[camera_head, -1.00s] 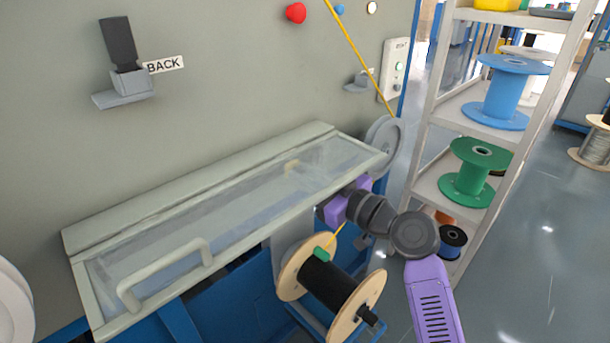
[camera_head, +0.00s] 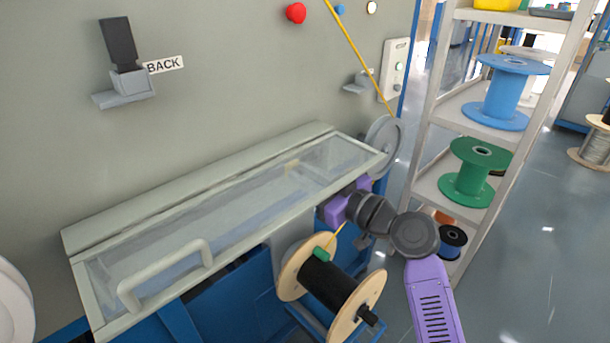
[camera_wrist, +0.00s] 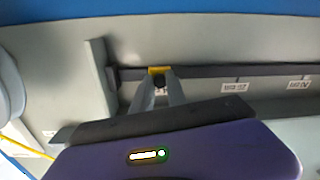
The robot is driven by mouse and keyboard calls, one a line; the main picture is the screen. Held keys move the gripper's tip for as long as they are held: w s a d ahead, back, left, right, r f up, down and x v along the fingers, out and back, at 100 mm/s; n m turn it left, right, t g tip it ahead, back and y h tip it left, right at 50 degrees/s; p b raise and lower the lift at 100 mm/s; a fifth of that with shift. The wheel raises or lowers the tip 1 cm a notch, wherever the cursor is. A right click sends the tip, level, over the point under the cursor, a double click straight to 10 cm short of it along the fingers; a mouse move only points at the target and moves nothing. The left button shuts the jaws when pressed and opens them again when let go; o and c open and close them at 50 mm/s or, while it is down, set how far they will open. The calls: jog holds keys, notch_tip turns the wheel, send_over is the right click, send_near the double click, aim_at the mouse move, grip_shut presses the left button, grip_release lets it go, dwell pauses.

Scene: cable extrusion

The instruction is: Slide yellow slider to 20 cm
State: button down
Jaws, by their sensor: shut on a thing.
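The yellow slider (camera_wrist: 160,71) sits on a dark horizontal rail (camera_wrist: 215,71) in the wrist view, towards the rail's left end. My gripper (camera_wrist: 158,80) has its two grey fingers closed in on the slider's lower part. White labels (camera_wrist: 235,87) with dark print sit below the rail to the right; their text is too small to read. In the head view my gripper's purple body (camera_head: 337,209) is under the right end of the clear-lidded cover, and its fingertips are hidden there.
The clear lid (camera_head: 215,220) with its handle (camera_head: 165,272) is closed above my gripper. A wooden-flanged spool (camera_head: 330,285) stands just below my wrist. A grey pulley wheel (camera_head: 384,140) and a shelf of spools (camera_head: 475,120) are at the right.

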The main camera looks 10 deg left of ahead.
jog(key=s+a+p, duration=0.4)
jog(key=s+a, duration=0.5)
jog(key=s, duration=0.3)
jog(key=s+a+p, duration=0.5)
jog(key=s+a, duration=0.4)
jog(key=s, duration=0.2)
jog(key=shift+s+a, duration=0.2)
jog(key=shift+s, duration=0.15)
jog(key=c, duration=1.3)
grip_release()
jog(key=shift+c, duration=0.2)
jog(key=b+v, duration=0.1)
jog(key=v, duration=0.6)
jog(key=shift+s+d, duration=0.25)
jog(key=shift+d, duration=0.05)
